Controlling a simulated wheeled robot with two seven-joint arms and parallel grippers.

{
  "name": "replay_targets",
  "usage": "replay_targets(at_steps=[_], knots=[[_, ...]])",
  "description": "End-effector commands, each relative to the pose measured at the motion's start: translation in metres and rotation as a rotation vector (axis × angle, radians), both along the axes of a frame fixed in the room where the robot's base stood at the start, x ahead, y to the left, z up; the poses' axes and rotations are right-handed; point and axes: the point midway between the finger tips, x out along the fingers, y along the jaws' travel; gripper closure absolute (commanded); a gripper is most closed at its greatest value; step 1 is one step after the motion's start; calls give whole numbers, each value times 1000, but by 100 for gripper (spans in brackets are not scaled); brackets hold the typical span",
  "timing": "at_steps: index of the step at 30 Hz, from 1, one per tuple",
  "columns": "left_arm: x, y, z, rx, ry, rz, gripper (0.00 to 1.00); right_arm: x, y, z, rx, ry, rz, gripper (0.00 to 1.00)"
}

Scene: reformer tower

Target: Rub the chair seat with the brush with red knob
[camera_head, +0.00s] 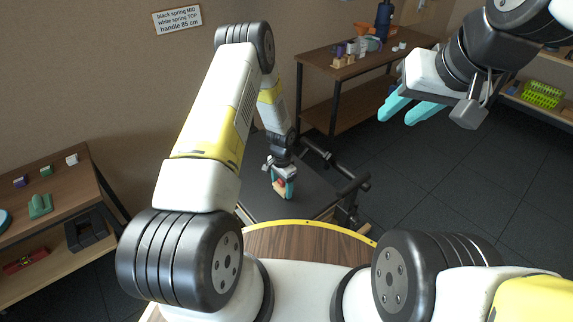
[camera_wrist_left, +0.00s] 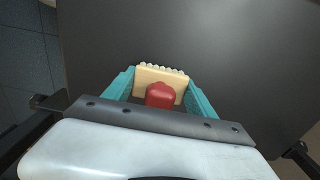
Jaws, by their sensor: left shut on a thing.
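My left gripper (camera_head: 284,187) is shut on the brush with the red knob (camera_head: 279,183), over the black chair seat (camera_head: 247,196). In the left wrist view the brush shows a pale wooden block (camera_wrist_left: 172,78), a row of light bristles and a red knob (camera_wrist_left: 160,95) between the teal fingers. The dark seat (camera_wrist_left: 230,45) fills most of that view behind the brush. I cannot tell whether the bristles touch the seat. My right gripper (camera_head: 412,108) is open and empty, raised at the upper right, well away from the seat.
A black frame with bars (camera_head: 345,185) stands at the seat's right. A wooden shelf (camera_head: 60,205) with small items is at the left, and a wooden table (camera_head: 335,70) with several objects is at the back. A green basket (camera_head: 543,94) sits at the far right. Dark floor lies between.

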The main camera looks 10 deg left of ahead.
Motion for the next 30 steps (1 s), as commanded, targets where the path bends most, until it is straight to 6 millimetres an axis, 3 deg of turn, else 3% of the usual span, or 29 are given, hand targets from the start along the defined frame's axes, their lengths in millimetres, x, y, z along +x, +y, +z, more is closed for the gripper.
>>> replay_targets(at_steps=[19, 30], knots=[[0, 1, -6, 1, -1, 0, 67, 0, 0, 0, 0, 0, 0, 64], [-12, 12, -4, 1, 1, 0, 67, 0, 0, 0, 0, 0, 0, 64]])
